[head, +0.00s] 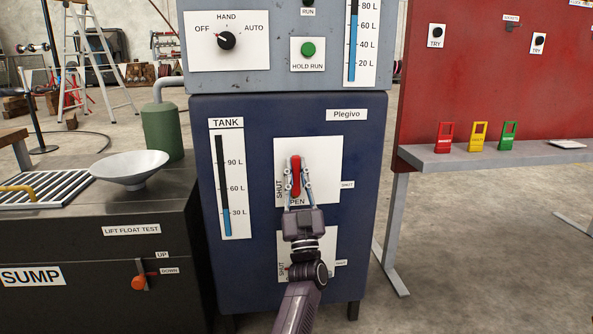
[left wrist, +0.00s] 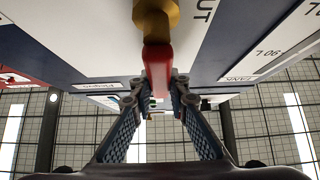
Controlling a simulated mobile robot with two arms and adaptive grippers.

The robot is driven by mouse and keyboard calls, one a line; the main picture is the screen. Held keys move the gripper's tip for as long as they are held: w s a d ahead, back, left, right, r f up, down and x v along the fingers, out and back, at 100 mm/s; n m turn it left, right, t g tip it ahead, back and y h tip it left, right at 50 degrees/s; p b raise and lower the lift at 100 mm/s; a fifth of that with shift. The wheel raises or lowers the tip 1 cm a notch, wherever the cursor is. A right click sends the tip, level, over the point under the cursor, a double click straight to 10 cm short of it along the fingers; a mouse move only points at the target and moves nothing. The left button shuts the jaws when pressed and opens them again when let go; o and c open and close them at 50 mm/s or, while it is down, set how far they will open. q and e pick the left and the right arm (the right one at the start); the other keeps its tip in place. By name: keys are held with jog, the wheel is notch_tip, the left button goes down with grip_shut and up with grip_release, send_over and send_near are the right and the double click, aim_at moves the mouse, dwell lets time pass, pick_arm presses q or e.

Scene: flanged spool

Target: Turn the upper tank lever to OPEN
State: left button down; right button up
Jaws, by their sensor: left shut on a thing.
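The upper tank lever (head: 296,170) is a red handle on a white plate on the blue tank cabinet, pointing up. My left gripper (head: 295,184) is in front of the plate with a finger on each side of the lever, shut on it. In the left wrist view the red lever (left wrist: 158,68) runs from a brass-coloured fitting (left wrist: 157,18) down between the blue-grey fingers (left wrist: 158,100). The plate reads SHUT at the left; the lettering below the lever is partly hidden and shows PEN. My right gripper is not in view.
A second white plate (head: 330,242) lies below, mostly hidden by my left arm. The tank gauge (head: 230,180) is to the left. The black sump unit (head: 100,245) with a bowl (head: 130,168) stands further left. A red board with a grey shelf (head: 490,152) is at the right.

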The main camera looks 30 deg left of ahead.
pick_arm(q)
jog(key=c, duration=1.8)
grip_release()
jog(key=shift+a, duration=0.1)
jog(key=shift+c, duration=0.2)
jog(key=v, duration=0.7)
jog(key=shift+s+f, duration=0.2)
